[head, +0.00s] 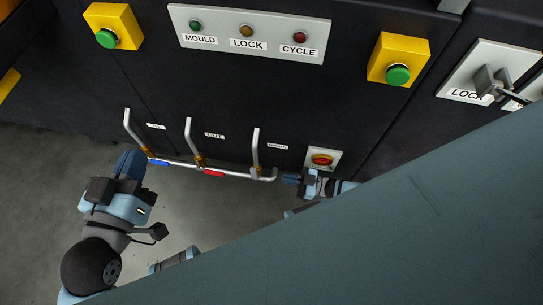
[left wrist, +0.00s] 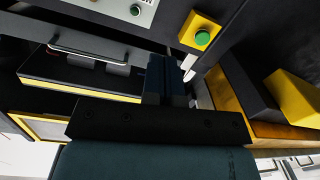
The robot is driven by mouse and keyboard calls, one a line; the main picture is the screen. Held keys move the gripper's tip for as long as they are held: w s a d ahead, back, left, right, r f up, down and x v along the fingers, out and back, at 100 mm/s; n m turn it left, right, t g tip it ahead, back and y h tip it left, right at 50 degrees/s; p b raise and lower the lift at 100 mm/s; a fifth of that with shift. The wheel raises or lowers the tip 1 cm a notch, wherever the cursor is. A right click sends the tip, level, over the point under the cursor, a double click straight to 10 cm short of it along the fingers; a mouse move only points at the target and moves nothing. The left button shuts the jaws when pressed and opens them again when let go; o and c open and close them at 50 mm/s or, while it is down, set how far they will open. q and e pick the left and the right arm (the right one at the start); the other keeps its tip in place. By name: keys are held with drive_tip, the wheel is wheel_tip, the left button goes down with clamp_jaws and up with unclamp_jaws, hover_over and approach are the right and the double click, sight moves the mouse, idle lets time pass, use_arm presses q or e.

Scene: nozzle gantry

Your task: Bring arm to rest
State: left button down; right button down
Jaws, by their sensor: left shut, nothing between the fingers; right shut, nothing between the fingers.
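My left arm comes in from the left in the head view, and its blue-grey left gripper (head: 131,163) is shut and empty in front of the dark machine, beside the left end of the pipe rail. In the left wrist view the shut left fingers (left wrist: 166,78) point toward the machine, with nothing between them. Much of the right arm is hidden behind a large blue-grey shape.
A metal pipe rail (head: 240,175) with several upright handles runs low along the machine front. Green buttons on yellow boxes (head: 115,27) (head: 398,60) flank a lamp panel (head: 248,45). A LOCK lever panel (head: 487,84) is at right. Grey floor (head: 40,190) is clear at left.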

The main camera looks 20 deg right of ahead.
drive_tip(key=shift+v, duration=2.7)
drive_tip(key=shift+r, duration=0.15)
